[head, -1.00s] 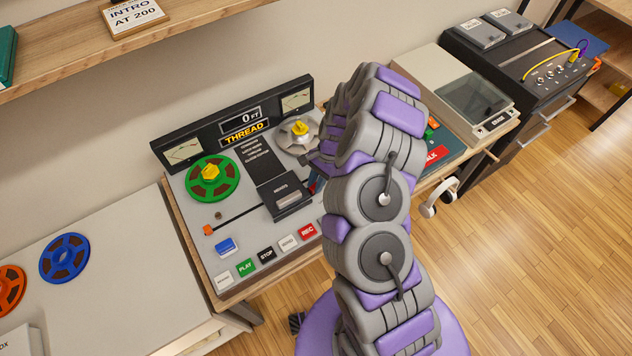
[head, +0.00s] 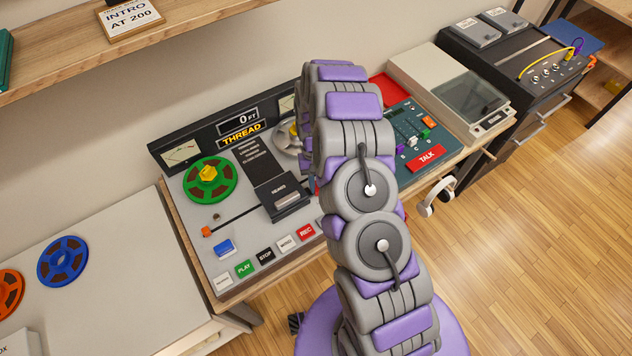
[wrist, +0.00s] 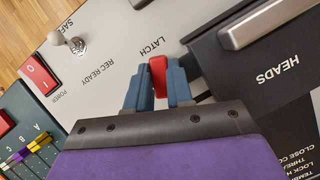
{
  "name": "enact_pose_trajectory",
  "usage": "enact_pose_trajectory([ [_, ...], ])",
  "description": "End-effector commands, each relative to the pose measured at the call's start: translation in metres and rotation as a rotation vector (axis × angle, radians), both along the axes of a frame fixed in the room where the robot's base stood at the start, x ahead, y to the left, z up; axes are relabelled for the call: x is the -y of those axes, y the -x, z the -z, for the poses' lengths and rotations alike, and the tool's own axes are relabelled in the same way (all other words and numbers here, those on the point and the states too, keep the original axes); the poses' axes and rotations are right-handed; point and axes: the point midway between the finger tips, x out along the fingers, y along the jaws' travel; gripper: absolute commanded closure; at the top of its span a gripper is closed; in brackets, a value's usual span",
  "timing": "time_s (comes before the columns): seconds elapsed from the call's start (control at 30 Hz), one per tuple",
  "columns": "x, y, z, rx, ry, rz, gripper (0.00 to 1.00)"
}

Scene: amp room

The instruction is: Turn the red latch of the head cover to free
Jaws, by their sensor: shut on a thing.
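The red latch (wrist: 158,72) stands on the grey deck panel beside the printed word LATCH in the wrist view. My gripper (wrist: 158,88) is shut on it, with one blue-grey finger on each side. The black head cover (wrist: 265,50), marked HEADS, with a metal bar on it, lies to the right of the latch in the wrist view. The head cover (head: 283,196) also shows in the head view and looks lowered. In the head view my arm hides my gripper and most of the latch.
The green reel (head: 210,180) and several buttons, such as REC (head: 306,231), are on the deck. A mixer with a red TALK button (head: 427,157) is to the right.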

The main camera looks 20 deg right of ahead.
Motion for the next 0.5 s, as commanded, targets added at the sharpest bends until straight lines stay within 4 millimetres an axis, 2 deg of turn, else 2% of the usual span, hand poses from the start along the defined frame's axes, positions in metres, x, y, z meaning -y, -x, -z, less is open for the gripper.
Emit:
enact_pose_trajectory([
  [0.2, 0.0018, 0.0001, -0.0007, 0.0, 0.001, -0.178, 1.0],
  [0.5, 0.0036, -0.0012, -0.0005, 0.003, 0.001, -0.345, 1.0],
])
